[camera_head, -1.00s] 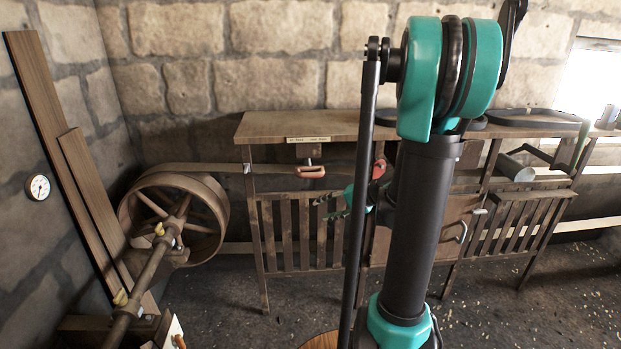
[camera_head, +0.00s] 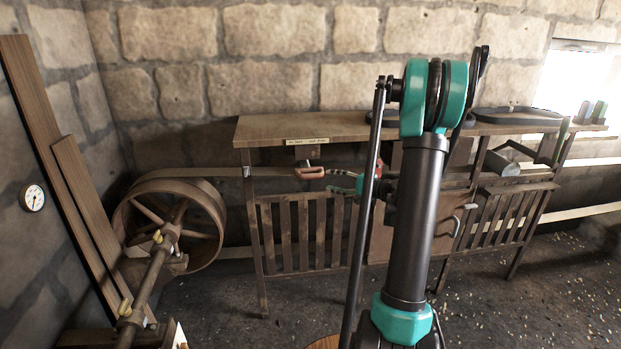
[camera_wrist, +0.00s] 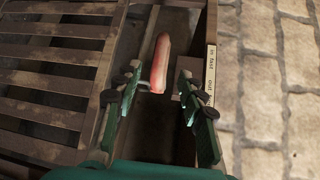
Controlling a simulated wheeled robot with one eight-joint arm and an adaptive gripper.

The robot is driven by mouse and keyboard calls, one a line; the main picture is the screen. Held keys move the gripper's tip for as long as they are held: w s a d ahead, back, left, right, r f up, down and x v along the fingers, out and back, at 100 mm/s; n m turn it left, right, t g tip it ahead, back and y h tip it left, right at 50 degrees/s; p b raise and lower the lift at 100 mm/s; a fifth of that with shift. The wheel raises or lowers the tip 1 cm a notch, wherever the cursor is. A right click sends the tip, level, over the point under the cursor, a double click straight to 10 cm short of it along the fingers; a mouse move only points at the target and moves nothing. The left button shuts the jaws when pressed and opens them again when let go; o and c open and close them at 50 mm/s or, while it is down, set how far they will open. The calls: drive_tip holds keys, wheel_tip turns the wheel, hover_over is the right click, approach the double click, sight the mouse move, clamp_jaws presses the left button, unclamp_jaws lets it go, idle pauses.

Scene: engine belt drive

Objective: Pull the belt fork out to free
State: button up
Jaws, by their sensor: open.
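The belt fork's orange-red handle (camera_head: 309,173) sits on a metal rod under the bench top, beside the belt. It also shows in the wrist view (camera_wrist: 160,62) as a long rounded grip. My gripper (camera_head: 334,181) is open and empty, just right of the handle in the head view. In the wrist view the green fingers of my gripper (camera_wrist: 159,82) stand on either side of the handle's near end, with gaps on both sides. I cannot tell how far the handle reaches between the fingertips. The fork's prongs are not clearly visible.
The wooden bench (camera_head: 270,126) has a slatted front (camera_head: 303,232) below the handle. A flat belt (camera_head: 222,171) runs to the large pulley wheel (camera_head: 133,229) at left. A label (camera_head: 307,141) is on the bench edge. A red part (camera_head: 379,168) shows behind my arm.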

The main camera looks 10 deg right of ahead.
sight(313, 177)
drive_tip(key=x, duration=1)
drive_tip(key=shift+w+a, duration=0.15)
drive_tip(key=shift+w, duration=0.05)
drive_tip(key=shift+c, duration=0.2)
clamp_jaws()
